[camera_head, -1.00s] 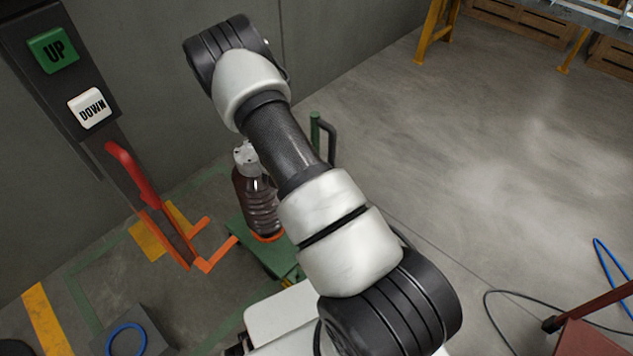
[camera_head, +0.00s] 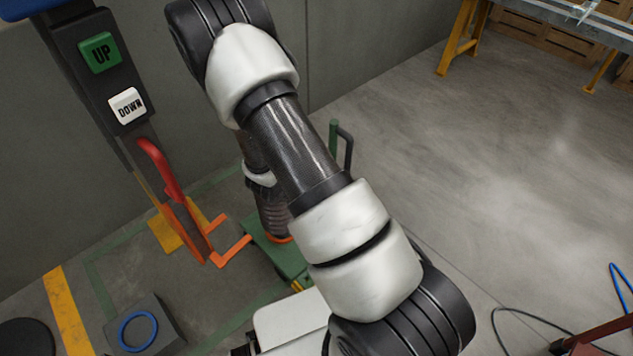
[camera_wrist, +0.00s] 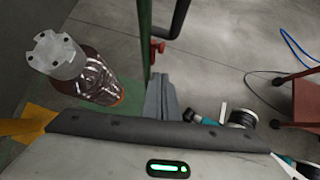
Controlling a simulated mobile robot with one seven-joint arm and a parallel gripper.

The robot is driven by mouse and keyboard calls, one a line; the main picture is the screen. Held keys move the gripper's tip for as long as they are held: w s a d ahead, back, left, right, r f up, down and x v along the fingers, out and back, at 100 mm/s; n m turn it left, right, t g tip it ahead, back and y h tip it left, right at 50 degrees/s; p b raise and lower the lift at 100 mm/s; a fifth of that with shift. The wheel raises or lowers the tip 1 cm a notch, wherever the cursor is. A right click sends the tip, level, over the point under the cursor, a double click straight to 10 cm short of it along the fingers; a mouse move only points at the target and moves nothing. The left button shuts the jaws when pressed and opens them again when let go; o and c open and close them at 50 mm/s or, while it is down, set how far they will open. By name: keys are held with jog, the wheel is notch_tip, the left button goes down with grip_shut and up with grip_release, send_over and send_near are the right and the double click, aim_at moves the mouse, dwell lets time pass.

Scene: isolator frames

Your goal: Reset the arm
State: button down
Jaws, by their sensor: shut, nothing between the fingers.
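My arm (camera_head: 290,145) reaches from the lower right to the upper left of the head view, its elbow bent at the top. My gripper (camera_wrist: 160,82) shows in the wrist view as grey fingers closed together, with nothing between them. It is hidden behind the arm in the head view. A dark brown ribbed bottle (camera_wrist: 100,78) with a whitish cap stands to the left of the fingers, apart from them in the picture. In the head view the bottle (camera_head: 273,214) is partly covered by my arm.
The bottle stands on a green cart (camera_head: 285,258) with an upright green handle (camera_head: 334,150). A post with UP (camera_head: 100,53) and DOWN (camera_head: 128,105) buttons and a red lever (camera_head: 160,168) stands at left. Open floor lies right; a red-brown stand (camera_wrist: 305,98) and cables are at far right.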

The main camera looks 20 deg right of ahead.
jog(key=shift+s+a+r, duration=0.1)
jog(key=shift+r, duration=0.1)
jog(key=s+d+r+m+g, duration=0.1)
jog(key=s+r+m, duration=0.1)
jog(key=r+m, duration=0.65)
jog(key=s+d+r+m, duration=0.1)
jog(key=d+r+m, duration=0.15)
jog(key=r, duration=1.05)
jog(key=s+a+r+m+t+y, duration=0.1)
jog(key=s+a+r+m+y, duration=0.4)
jog(key=s+r, duration=0.4)
jog(key=s+a+r+m+t+y, duration=0.1)
jog(key=s+a+r+m+y, duration=0.1)
jog(key=s+a+r+m, duration=0.6)
notch_tip(320, 180, up, 15)
jog(key=p, duration=1.4)
jog(key=shift+f+p, duration=0.15)
jog(key=shift+p, duration=0.25)
